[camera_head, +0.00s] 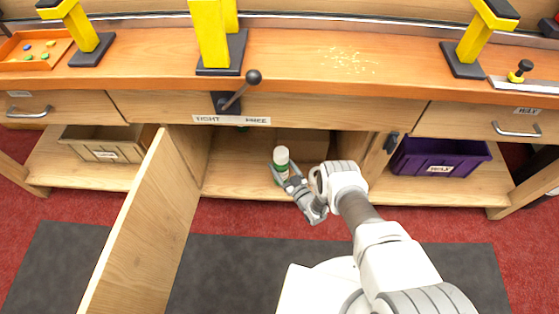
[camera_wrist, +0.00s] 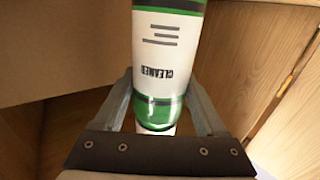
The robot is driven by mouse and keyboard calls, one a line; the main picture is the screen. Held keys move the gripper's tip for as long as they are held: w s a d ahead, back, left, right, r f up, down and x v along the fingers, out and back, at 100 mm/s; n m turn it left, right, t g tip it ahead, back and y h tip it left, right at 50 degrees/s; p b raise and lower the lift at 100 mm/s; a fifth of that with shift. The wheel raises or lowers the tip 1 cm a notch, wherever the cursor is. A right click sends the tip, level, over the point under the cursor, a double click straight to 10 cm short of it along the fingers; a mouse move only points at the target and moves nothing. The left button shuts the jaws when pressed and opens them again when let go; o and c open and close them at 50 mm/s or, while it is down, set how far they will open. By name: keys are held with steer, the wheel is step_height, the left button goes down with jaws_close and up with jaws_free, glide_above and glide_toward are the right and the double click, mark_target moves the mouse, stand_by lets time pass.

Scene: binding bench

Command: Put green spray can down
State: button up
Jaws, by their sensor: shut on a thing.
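The green spray can (camera_head: 281,158) is white and green with a white cap. In the wrist view the can (camera_wrist: 168,60) shows a "CLEANER" label and green bands, and its upper end runs out of the picture. My gripper (camera_head: 287,177) is shut on the can, with one finger on each side of it. The can is at the opening of the cupboard (camera_head: 225,180) under the bench. I cannot tell whether its base touches the cupboard floor.
The cupboard door (camera_head: 140,225) stands open on the left. A tan bin (camera_head: 100,145) is on the left shelf and a purple bin (camera_head: 438,158) on the right shelf. A brown box (camera_head: 305,142) and a small green thing (camera_head: 243,128) are deeper inside the cupboard. A black-knobbed lever (camera_head: 240,92) juts out above. The cupboard's left floor is clear.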

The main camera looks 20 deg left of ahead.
steer(key=shift+f, duration=0.1)
steer(key=o, duration=1.3)
steer(key=shift+s+d, duration=0.1)
